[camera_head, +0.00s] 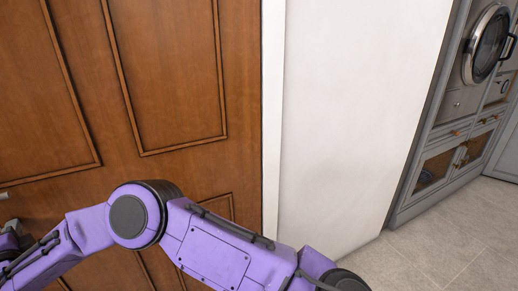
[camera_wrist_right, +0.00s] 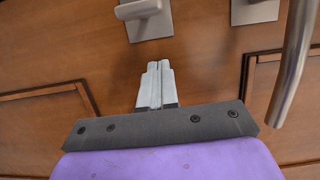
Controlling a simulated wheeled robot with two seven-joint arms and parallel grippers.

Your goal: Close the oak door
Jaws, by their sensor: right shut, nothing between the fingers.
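The oak door (camera_head: 165,75) is brown with raised panel mouldings and fills the left of the head view. Its latch edge is out of view, so I cannot tell how far open it stands. My right arm reaches left across the door's front. In the right wrist view my right gripper (camera_wrist_right: 155,85) is shut and empty, its fingertips pointing at the door face (camera_wrist_right: 205,65). I cannot tell whether they touch it. A metal handle piece on a plate (camera_wrist_right: 150,28) is just beyond the fingertips. A curved metal bar (camera_wrist_right: 294,65) is to the right. My left gripper is not in view.
A white frame strip (camera_head: 272,120) and a white wall (camera_head: 350,110) stand right of the door. A grey cabinet (camera_head: 445,130) with a round-doored appliance (camera_head: 488,45) is at the far right. The tiled floor (camera_head: 450,235) there is clear.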

